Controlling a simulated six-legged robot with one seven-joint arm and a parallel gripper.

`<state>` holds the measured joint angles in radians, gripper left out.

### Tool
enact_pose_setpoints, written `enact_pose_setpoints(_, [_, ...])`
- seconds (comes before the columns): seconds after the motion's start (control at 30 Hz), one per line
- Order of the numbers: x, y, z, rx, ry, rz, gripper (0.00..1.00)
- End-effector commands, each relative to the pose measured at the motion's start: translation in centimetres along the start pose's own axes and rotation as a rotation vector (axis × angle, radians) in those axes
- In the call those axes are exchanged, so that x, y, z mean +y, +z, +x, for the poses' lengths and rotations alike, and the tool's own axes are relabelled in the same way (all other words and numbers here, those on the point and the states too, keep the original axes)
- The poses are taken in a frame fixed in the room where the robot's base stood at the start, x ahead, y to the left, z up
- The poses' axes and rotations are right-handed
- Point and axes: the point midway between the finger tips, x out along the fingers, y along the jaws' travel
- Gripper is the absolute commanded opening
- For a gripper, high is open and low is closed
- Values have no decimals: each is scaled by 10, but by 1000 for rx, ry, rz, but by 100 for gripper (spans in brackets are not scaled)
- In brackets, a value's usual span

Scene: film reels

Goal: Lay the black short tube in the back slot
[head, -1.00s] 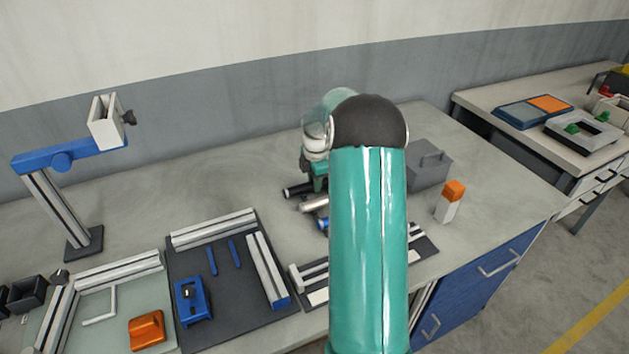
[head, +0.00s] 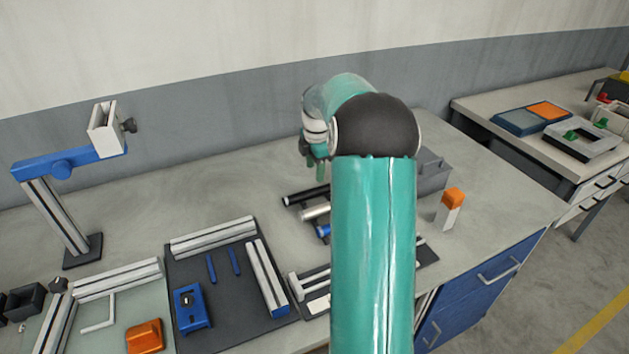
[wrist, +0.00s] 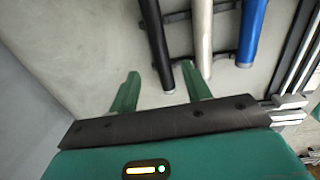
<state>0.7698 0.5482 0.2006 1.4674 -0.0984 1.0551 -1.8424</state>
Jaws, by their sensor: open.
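The black tube (head: 305,195) lies across a dark rack (wrist: 178,16), rearmost in the row, behind a silver tube (head: 315,212) and a blue tube (head: 323,231). In the wrist view, the black tube (wrist: 157,45) runs away from my gripper, with its near end between the fingers in the picture. My gripper (wrist: 160,69) is open and empty, fingers apart. In the head view, my gripper (head: 316,168) is above and behind the tubes, apart from them. My arm hides the tubes' right ends and part of the rack.
A dark fixture with pale bars (head: 310,282) lies in front of the tubes. A grey box (head: 433,172) and an orange-topped white block (head: 451,208) stand to the right. A dark tray (head: 200,260) is left. The bench behind the tubes is clear.

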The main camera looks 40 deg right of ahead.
Motion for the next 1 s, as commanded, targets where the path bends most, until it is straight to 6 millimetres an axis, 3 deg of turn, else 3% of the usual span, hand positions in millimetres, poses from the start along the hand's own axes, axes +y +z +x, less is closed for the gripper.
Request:
enact_pose_setpoints(0.1, [1,0,-20,-1,3,0,48])
enact_pose_setpoints(0.27, [0,-1,-33,0,2,2,48])
enact_pose_setpoints(0.37, [-3,-13,-44,-7,10,24,48])
enact_pose_setpoints(0.53, [-22,-70,-84,-29,55,150,48])
enact_pose_setpoints(0.67, [-53,-121,-117,-34,107,298,48])
enact_pose_setpoints(0.8, [-94,-168,-145,-15,164,464,48])
enact_pose_setpoints(1.0, [-162,-220,-168,57,236,705,48])
